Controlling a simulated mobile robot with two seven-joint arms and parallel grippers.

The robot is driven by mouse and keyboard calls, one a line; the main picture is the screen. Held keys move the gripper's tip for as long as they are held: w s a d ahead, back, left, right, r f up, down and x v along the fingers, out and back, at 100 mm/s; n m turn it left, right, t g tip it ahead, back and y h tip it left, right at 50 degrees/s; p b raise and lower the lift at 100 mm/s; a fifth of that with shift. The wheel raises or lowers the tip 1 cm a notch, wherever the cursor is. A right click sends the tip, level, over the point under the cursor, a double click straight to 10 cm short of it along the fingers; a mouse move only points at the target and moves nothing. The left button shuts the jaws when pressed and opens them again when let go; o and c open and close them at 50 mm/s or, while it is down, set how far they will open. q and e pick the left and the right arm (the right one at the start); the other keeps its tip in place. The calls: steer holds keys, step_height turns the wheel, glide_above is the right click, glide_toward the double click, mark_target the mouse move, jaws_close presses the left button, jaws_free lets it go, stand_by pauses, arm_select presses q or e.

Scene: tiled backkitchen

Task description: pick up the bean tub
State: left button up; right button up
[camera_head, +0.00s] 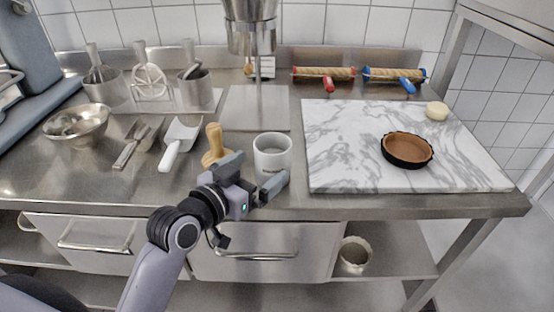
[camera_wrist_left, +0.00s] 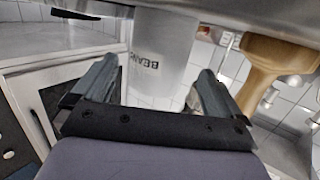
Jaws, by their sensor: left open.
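The bean tub is a white cylindrical tub (camera_head: 272,160) standing upright on the steel counter, left of the marble slab. In the left wrist view the tub (camera_wrist_left: 163,55) shows dark lettering that reads "BEAN", and it lies between and beyond my two fingers. My left gripper (camera_head: 252,178) is open at the near side of the tub, with one finger to its left and one at its lower right. The gripper (camera_wrist_left: 155,88) is empty in the wrist view; I cannot tell whether a finger touches the tub. My right gripper is not in view.
A wooden tamper (camera_head: 215,148) stands just left of the tub and close to my gripper. A white scoop (camera_head: 181,137) and metal utensils lie further left. The marble slab (camera_head: 350,150) on the right holds a dark tart tin (camera_head: 407,150). A steel mixer column stands behind the tub.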

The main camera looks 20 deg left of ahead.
mark_target(282, 150)
arm_select(q)
steer(key=shift+w+d, duration=0.2)
steer(key=shift+w, duration=0.45)
steer(key=shift+p+x, duration=0.3)
steer(key=shift+x, duration=1.95)
steer(key=shift+r, duration=0.1)
steer(key=c, duration=1.2)
